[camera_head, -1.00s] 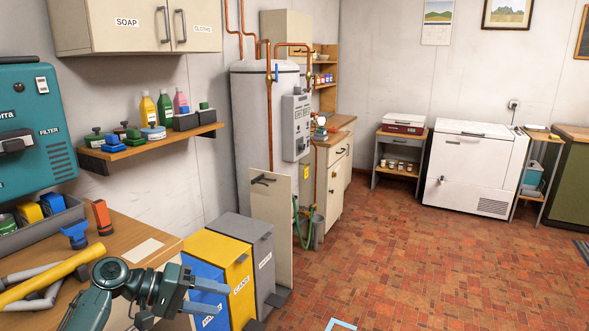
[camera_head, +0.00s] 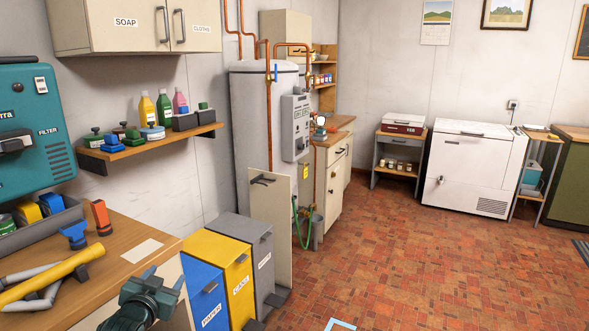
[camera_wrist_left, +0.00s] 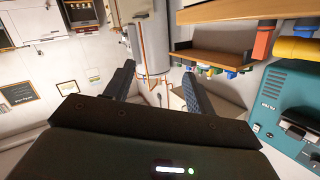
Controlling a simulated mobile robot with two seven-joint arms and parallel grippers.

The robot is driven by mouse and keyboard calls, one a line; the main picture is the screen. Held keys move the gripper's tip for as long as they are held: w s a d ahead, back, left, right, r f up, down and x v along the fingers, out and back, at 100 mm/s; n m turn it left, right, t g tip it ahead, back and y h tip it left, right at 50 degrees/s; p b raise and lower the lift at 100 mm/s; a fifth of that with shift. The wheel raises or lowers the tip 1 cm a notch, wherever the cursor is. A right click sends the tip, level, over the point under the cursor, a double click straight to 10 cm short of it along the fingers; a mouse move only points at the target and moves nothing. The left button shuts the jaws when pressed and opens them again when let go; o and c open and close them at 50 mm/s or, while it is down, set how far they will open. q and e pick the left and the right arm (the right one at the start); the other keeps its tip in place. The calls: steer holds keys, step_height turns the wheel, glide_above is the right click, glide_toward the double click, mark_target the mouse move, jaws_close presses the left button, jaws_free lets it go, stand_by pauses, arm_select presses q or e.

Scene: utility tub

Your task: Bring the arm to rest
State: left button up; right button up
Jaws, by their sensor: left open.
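My left gripper (camera_head: 164,280) shows at the bottom left of the head view, in front of the wooden worktop's right end and left of the bins. Its two fingers are apart with nothing between them. In the left wrist view the open fingers (camera_wrist_left: 158,88) point toward the room, which appears turned over, with the tall boiler tank (camera_wrist_left: 150,50) beyond them. My right gripper is not in view.
A wooden worktop (camera_head: 150,228) holds a yellow tube (camera_head: 50,281), an orange block (camera_head: 102,218) and a blue piece (camera_head: 74,235). Blue, yellow (camera_head: 215,250) and grey bins stand right of it.

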arm_select(q)
steer(key=s+d+f+g+h, duration=0.1)
steer(key=s+d+f+g, duration=0.1)
steer(key=s+d+f, duration=0.45)
steer(key=s+d+f+g+h, duration=0.1)
steer(key=s+d+f, duration=0.3)
steer(key=s+f, duration=0.55)
steer(key=s+d+g, duration=0.1)
steer(key=s+d, duration=0.1)
steer(key=s, duration=0.7)
steer(key=s+d+g+h, duration=0.1)
steer(key=s+d, duration=0.2)
steer(key=s, duration=0.5)
steer(key=shift+s+d+f+h, duration=0.25)
steer(key=shift+s+h, duration=0.05)
steer(key=shift+s, duration=0.05)
